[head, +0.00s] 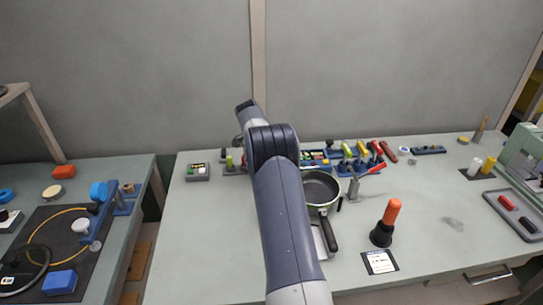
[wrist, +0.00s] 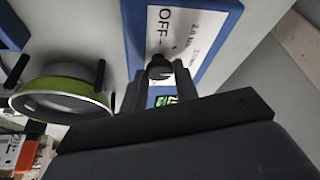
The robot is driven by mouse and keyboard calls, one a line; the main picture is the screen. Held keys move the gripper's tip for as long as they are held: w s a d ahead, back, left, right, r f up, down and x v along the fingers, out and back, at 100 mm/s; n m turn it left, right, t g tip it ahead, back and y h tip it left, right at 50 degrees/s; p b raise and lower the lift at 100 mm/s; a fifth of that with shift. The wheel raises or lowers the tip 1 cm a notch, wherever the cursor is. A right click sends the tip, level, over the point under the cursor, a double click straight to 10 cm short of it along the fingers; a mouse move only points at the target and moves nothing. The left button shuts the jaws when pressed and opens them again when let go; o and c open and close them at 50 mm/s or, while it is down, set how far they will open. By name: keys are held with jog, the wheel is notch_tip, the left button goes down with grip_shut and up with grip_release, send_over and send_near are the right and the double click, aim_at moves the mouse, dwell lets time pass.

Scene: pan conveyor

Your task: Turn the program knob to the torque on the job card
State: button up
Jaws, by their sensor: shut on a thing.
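In the wrist view, a dark round program knob (wrist: 159,67) sits on a white label panel with a blue border (wrist: 226,8). The label reads "OFF" beside the knob, with small torque figures farther right, one seeming to start with 2.0. My gripper (wrist: 160,72) has its two grey fingers on either side of the knob, shut on it. Which marking the knob points to cannot be told. In the head view my arm hides the gripper and knob. A job card (head: 380,262) lies on the bench at front right, its print too small to read.
A green-rimmed pan (head: 320,190) stands on the bench right of my arm; it also shows in the wrist view (wrist: 62,98). An orange-handled tool (head: 388,222) stands upright in a black holder behind the card. Several coloured tools line the back. The bench's left front is clear.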

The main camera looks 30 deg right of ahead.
dwell(0.3)
jog(key=o, duration=1)
jog(key=shift+c, duration=0.2)
jog(key=v, duration=1)
jog(key=shift+r+b, duration=0.3)
jog(key=shift+r, duration=0.1)
jog(key=shift+a, duration=0.1)
jog(key=x, duration=1)
jog(key=shift+f+p, duration=0.25)
jog(key=shift+p, duration=0.1)
jog(key=shift+f, duration=0.2)
